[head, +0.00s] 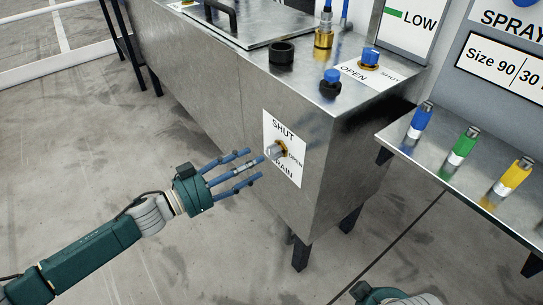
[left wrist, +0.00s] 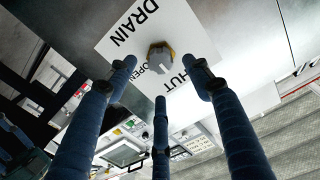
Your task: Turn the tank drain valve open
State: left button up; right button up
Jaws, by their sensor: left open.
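In the left wrist view the knob (left wrist: 160,56) shows between and beyond the fingertips (left wrist: 162,80), with no clear contact. Which way the knob points is hard to tell. My right gripper's fingers are not seen.
On the tank top stand a blue-handled valve (head: 370,57) with an OPEN/SHUT label, a blue-capped fitting (head: 330,85) and a black ring (head: 281,54). A metal shelf at right bears blue (head: 420,119), green (head: 463,146) and yellow (head: 508,180) cylinders. Floor before the tank is clear.

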aim_at(269, 155)
pick_arm(q)
jog(key=b+x, duration=0.1)
jog(key=x, duration=0.6)
jog(key=shift+w+f, duration=0.1)
jog(key=c, duration=1.1)
